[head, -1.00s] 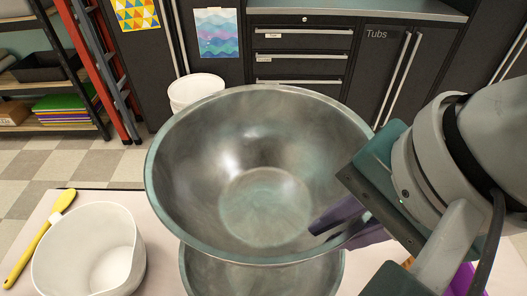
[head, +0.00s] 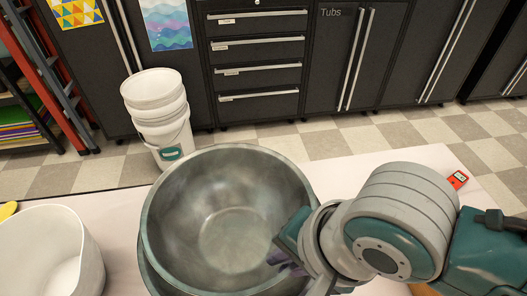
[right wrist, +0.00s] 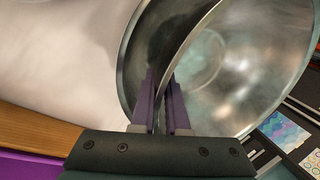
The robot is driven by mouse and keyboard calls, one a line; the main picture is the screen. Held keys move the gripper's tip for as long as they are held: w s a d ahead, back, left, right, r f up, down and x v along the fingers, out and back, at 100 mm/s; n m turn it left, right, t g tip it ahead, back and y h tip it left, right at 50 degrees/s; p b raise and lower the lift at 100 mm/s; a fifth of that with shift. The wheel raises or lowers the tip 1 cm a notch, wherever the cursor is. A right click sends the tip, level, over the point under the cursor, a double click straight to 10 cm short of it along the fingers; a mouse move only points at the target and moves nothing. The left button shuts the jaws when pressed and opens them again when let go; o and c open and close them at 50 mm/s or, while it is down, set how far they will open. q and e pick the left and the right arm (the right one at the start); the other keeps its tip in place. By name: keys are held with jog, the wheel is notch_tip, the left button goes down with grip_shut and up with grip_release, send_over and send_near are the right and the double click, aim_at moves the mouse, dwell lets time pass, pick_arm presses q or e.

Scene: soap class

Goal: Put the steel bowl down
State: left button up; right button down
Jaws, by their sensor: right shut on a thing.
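The steel bowl (head: 228,190) is large and shiny, open side up, in the middle of the head view. My right gripper (head: 280,258) is shut on its right rim. In the right wrist view, the purple fingers (right wrist: 161,98) pinch the thin steel edge between them. A second steel bowl (head: 150,276) shows as a sliver under the left side of the first, mostly hidden by it. I cannot tell whether the two bowls touch. My left gripper is out of view.
A white tub (head: 85,245) stands on the pale table (head: 400,165) at the left. Stacked white buckets (head: 160,110) stand on the floor behind the table. A small red device (head: 458,180) lies at the table's far right corner.

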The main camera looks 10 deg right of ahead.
jog(key=shift+f+b, duration=0.45)
jog(key=shift+f, duration=1.1)
jog(key=shift+f, duration=0.65)
jog(key=c, duration=1.2)
grip_release()
